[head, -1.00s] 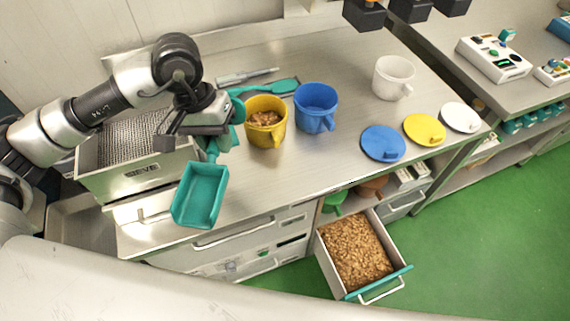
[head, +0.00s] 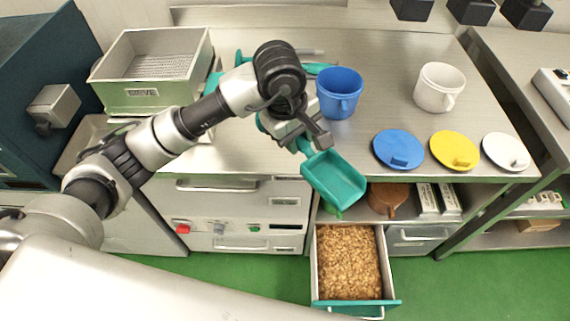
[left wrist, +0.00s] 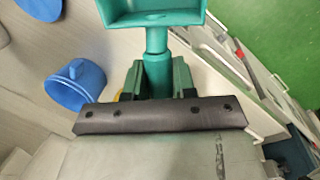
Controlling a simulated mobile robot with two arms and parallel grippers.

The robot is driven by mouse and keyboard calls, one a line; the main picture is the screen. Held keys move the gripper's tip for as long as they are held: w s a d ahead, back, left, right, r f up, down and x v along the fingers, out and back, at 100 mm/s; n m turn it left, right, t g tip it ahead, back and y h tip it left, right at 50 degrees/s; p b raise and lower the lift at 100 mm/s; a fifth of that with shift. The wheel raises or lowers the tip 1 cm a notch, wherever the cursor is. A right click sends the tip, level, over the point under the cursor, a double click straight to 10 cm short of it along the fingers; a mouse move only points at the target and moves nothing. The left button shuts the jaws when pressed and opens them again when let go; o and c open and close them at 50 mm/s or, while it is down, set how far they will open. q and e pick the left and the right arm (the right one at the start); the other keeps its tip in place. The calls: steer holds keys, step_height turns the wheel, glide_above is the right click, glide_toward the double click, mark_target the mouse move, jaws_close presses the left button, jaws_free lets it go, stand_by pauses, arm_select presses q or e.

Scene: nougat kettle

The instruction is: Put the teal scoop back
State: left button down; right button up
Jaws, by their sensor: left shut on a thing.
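The teal scoop (head: 335,178) is held by its handle in my left gripper (head: 303,142), which is shut on it. Its tray is tilted, looks empty, and appears in the air around the worktop's front edge, above and behind the open drawer. In the left wrist view the scoop's tray (left wrist: 150,20) is at the top and its handle runs down between the gripper fingers (left wrist: 157,80). The open drawer (head: 391,262) is full of brown nut-like pieces (head: 348,260) and has a teal front edge. My right gripper is not in view.
A blue cup (head: 339,95) and a white cup (head: 438,88) stand on the worktop. Blue (head: 396,146), yellow (head: 455,148) and white (head: 505,150) lids lie near its front edge. A metal sieve box (head: 150,97) is at left. My arm hides part of the worktop.

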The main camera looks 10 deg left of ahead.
arm_select(q)
steer(key=shift+w+d+f+n, duration=0.15)
steer(key=shift+d+f+n, duration=0.2)
steer(key=shift+d+n, duration=0.05)
steer(key=shift+w+a+f, duration=0.1)
steer(key=shift+w+f, duration=0.05)
steer(key=shift+w, duration=0.05)
steer(key=w+a+f+p, duration=0.1)
steer(key=w+a+f, duration=0.1)
steer(key=w+a+f+p, duration=0.1)
steer(key=w+a+f, duration=0.1)
steer(key=w+a, duration=0.1)
steer(key=w+a+f, duration=0.2)
steer(key=w, duration=0.1)
steer(key=shift+a+f+p, duration=0.25)
steer(key=shift+f+p, duration=0.05)
steer(key=shift+p, duration=0.1)
steer(key=x, duration=0.1)
steer(key=p+x, duration=0.1)
steer(key=x, duration=0.1)
steer(key=shift+s+a+f, duration=0.2)
steer(key=shift+a+f, duration=0.05)
steer(key=shift+f, duration=0.3)
steer(key=shift+f, duration=0.15)
steer(key=c, duration=0.9)
jaws_free()
